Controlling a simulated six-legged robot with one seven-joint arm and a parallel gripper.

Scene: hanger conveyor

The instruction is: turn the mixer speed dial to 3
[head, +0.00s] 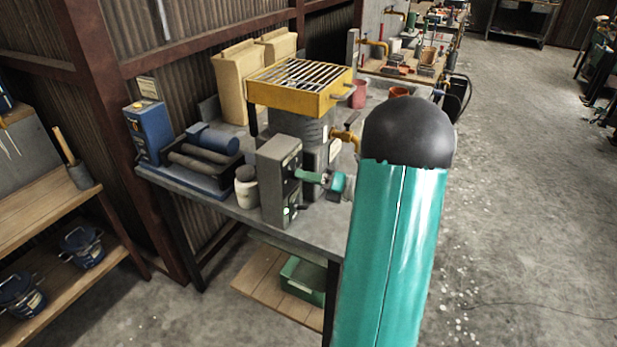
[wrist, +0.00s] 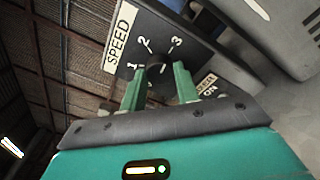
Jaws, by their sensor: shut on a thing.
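The speed dial (wrist: 158,73) is a dark round knob on a dark control box (wrist: 203,50). White marks 1, 2 and 3 and a SPEED label (wrist: 121,38) show around it in the wrist view. I cannot make out where the dial points. My gripper (head: 300,175) reaches the box from the right in the head view. Its two green fingers are shut on the dial, one on each side. In the head view the grey control box (head: 274,192) stands before the drum, and the dial is hidden behind my gripper.
The box and the mixer with its yellow grate (head: 300,75) stand on a grey bench (head: 235,207). A white jar (head: 246,190) is just left of the box. A blue roller machine (head: 150,130) is further left. Open floor (head: 530,200) lies to the right.

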